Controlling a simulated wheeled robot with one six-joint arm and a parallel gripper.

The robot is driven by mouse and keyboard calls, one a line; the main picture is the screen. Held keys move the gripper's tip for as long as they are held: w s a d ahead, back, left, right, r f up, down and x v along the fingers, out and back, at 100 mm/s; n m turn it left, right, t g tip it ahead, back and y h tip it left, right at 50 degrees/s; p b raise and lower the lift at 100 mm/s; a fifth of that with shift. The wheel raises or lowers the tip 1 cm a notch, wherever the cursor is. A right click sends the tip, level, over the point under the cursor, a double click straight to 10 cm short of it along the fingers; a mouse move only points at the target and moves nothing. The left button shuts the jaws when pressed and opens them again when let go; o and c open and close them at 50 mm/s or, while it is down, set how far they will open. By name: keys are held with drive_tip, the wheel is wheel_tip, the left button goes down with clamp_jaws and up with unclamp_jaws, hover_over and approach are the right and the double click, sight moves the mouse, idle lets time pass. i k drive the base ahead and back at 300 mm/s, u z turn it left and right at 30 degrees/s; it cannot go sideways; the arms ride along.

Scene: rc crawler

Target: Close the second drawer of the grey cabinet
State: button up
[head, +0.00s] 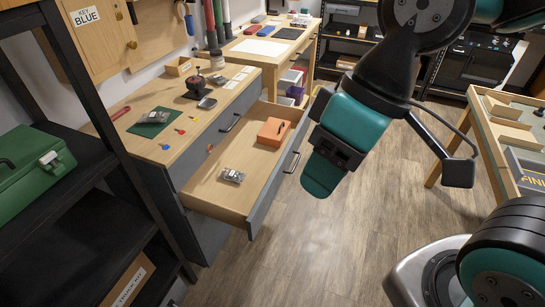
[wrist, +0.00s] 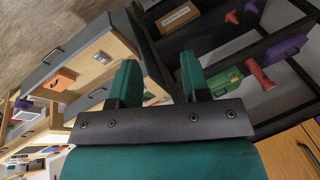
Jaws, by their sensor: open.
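The grey cabinet (head: 212,134) with a wooden top stands left of centre in the head view. One drawer (head: 271,192), below a shut top drawer (head: 238,112), is pulled far out. Its grey front carries a dark bar handle (head: 292,162). Inside lie an orange box (head: 273,131) and a small silver part (head: 232,176). The open drawer also shows in the wrist view (wrist: 92,46), at upper left. My gripper (head: 326,176) hangs to the right of the drawer front, apart from it in the picture. In the wrist view its two teal fingers (wrist: 159,66) are spread and empty.
A black shelf (head: 75,225) with a green toolbox (head: 30,172) stands close on the left. A wooden workbench (head: 490,140) is at right. The wooden floor (head: 345,240) between them is clear. Tools and small parts lie on the cabinet top.

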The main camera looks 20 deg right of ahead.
sight(244, 206)
drive_tip(key=z, duration=0.05)
drive_tip(key=i, duration=0.5)
drive_tip(key=u, duration=1.3)
drive_tip(key=k, duration=0.5)
drive_tip(key=z, duration=1.4)
